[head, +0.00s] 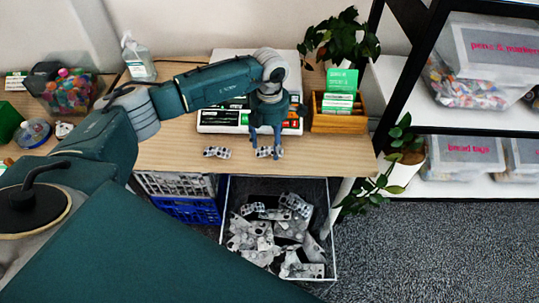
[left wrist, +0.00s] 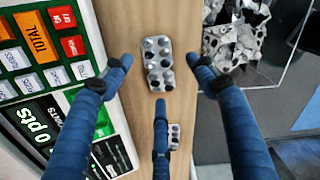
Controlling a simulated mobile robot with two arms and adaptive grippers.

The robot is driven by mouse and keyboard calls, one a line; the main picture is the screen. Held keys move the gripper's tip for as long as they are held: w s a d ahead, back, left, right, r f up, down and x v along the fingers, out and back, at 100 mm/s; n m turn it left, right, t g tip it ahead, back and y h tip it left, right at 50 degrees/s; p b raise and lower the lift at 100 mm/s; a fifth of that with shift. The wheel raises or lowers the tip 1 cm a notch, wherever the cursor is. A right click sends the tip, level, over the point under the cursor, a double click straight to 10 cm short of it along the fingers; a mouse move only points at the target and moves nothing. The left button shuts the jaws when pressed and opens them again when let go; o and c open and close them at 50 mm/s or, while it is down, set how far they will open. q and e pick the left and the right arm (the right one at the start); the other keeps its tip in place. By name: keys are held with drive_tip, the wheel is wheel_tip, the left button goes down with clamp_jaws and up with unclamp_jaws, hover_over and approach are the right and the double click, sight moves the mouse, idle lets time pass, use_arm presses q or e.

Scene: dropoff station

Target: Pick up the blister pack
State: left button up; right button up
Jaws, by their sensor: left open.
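Two silver blister packs with dark pills lie flat on the wooden counter. In the head view one blister pack (head: 217,152) lies left of my left gripper (head: 266,143), and the other blister pack (head: 269,152) lies right at its fingertips. In the left wrist view my left gripper (left wrist: 158,82) has its blue fingers spread wide and empty. One pack (left wrist: 158,63) shows in the gap between them, apart from the fingers. The second pack (left wrist: 173,136) is partly hidden behind the lower finger. My right gripper is not in view.
A white-framed bin (head: 331,236) of used blister packs stands below the counter's front edge. The register panel (head: 222,120) lies behind my gripper. A wooden card box (head: 338,121) stands at its right, with plants (head: 342,38) nearby. A clear jar (head: 68,88) stands far left.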

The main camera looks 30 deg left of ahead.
use_arm(q)
wheel_tip(320, 180, down, 2)
drive_tip(key=shift+f+b, duration=0.25)
drive_tip(key=shift+b, duration=0.15)
drive_tip(key=shift+r, duration=0.1)
drive_tip(key=c, duration=0.7)
drive_tip(key=shift+r, duration=0.15)
